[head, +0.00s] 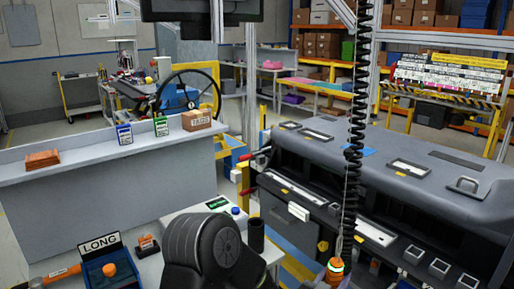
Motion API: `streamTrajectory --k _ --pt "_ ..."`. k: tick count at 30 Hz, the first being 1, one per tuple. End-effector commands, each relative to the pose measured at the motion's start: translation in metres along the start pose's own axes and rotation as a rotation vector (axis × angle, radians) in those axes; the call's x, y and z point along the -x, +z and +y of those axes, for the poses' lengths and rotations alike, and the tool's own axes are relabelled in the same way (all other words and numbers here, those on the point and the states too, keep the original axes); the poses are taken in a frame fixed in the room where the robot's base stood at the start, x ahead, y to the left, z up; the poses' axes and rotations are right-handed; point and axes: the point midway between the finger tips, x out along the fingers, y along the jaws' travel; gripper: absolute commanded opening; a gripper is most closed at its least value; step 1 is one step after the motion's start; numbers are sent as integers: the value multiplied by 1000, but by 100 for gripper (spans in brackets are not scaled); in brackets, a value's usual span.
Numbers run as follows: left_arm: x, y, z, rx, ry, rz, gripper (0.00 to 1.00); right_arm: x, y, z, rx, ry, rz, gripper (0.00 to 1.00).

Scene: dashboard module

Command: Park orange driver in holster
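A dark upright cylinder (256,236), which may be the holster, stands on the light bench left of the driver. It is apart from the driver and I cannot see inside it. A black ribbed part, probably mine, fills the bottom middle and hides some of the bench. Neither gripper can be made out.
The grey dashboard module (400,185) takes up the right side. A blue bin (100,272) marked LONG, with an orange item, stands at lower left beside another orange tool (62,273). A grey shelf (110,160) with a TAGS box (197,120) is behind.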

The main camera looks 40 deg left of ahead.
Motion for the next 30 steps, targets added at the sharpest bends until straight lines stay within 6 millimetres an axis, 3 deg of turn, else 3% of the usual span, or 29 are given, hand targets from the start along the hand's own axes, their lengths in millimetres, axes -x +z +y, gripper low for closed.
streamTrajectory --k 5,11,24,30 --pt "-1 -13 -17 1 -30 2 0 2 0 -1 1 0 0 36" --pt "-14 -56 -56 3 -103 9 0 4 0 -2 1 0 -1 36" --pt "-48 -196 -205 12 -324 8 0 10 1 -4 0 2 -3 36" --pt "-48 -243 -253 14 -381 4 0 11 1 -4 0 3 -3 36"
